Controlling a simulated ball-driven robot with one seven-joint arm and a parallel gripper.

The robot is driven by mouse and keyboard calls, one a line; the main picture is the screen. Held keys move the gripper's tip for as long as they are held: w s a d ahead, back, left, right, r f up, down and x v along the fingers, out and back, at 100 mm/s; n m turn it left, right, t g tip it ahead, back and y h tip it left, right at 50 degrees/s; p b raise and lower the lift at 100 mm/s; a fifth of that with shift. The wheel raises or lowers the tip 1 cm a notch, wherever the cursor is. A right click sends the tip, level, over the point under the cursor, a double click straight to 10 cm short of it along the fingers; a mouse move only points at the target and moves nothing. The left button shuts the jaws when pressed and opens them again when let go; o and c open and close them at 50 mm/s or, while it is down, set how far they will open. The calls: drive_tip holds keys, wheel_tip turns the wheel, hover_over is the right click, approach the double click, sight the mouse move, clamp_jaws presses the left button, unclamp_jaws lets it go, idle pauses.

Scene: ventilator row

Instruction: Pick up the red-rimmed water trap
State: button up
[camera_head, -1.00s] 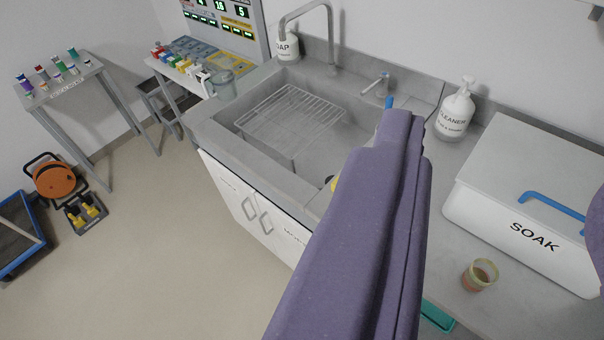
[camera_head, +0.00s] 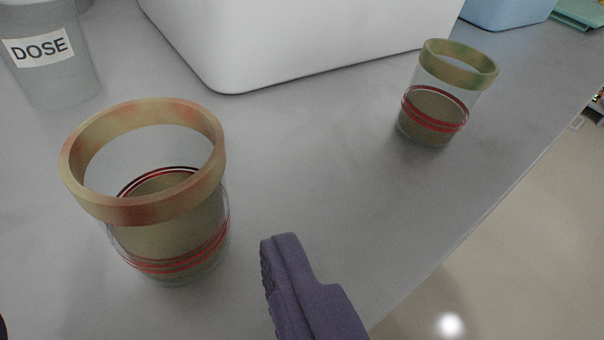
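The near water trap (camera_head: 165,225) stands upright at the left, a clear cup with murky brown contents and thin red bands. Its thick rim is beige with reddish patches. A second water trap (camera_head: 436,105) stands upright farther back at the right; its rim is yellowish with green patches, and it also has red bands. One purple finger of my gripper (camera_head: 292,280) shows at the bottom middle, right of the near trap and apart from it. Its ridged side faces left with nothing against it, so the gripper looks open. The other finger is not clearly seen.
Both traps stand on a grey counter (camera_head: 335,170). A white box (camera_head: 310,40) is behind them, and a cup labelled DOSE (camera_head: 65,85) stands at the back left. A blue bin (camera_head: 508,10) is at the far right. The counter edge drops to the floor at right.

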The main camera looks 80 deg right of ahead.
sight(161, 240)
drive_tip(key=b+x, duration=0.2)
drive_tip(key=x, duration=0.2)
drive_tip(key=b+x, duration=0.2)
drive_tip(key=x, duration=0.2)
drive_tip(key=shift+s+d+f, duration=0.1)
drive_tip(key=shift+s+f, duration=0.05)
drive_tip(key=shift+s, duration=0.2)
drive_tip(key=c, duration=1.1)
drive_tip(key=shift+r, duration=0.2)
